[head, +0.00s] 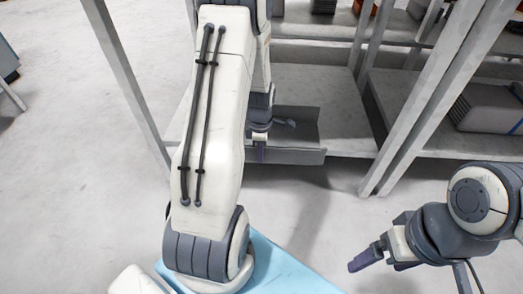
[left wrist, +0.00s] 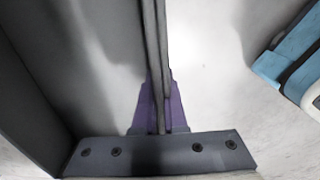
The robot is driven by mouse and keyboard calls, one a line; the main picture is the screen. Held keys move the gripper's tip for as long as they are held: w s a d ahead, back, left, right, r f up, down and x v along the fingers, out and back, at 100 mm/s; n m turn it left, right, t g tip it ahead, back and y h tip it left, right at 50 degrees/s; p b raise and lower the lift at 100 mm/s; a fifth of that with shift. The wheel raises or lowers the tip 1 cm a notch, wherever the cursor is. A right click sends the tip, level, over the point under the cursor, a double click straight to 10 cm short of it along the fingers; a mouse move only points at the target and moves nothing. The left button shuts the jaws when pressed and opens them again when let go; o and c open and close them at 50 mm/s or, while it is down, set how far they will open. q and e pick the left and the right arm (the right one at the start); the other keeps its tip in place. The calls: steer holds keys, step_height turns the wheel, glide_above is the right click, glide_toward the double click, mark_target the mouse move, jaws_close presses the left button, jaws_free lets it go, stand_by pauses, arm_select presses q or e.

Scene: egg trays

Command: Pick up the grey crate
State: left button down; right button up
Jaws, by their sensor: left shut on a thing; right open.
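The grey crate (head: 298,157) sits on the low shelf of the rack in the head view, an open box with its front wall towards me. My left gripper (head: 261,150) reaches down to that front wall and is shut on it. In the left wrist view the crate (left wrist: 153,45) shows as a thin upright wall between the purple fingers (left wrist: 155,105), with its inside on the left. My left arm hides the crate's left part in the head view. My right gripper (head: 375,260) is open and empty at the lower right, away from the rack.
Metal rack posts (head: 130,80) and (head: 430,95) stand left and right of the crate. The shelf board (head: 345,130) has bare room right of the crate. Another grey stack (head: 487,108) lies on the right-hand shelf.

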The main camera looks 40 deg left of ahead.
arm_select(q)
steer(key=c, duration=0.9)
jaws_free()
steer(key=shift+d, duration=0.1)
step_height(320, 180, up, 10)
steer(key=p, duration=0.7)
steer(key=shift+r, duration=0.25)
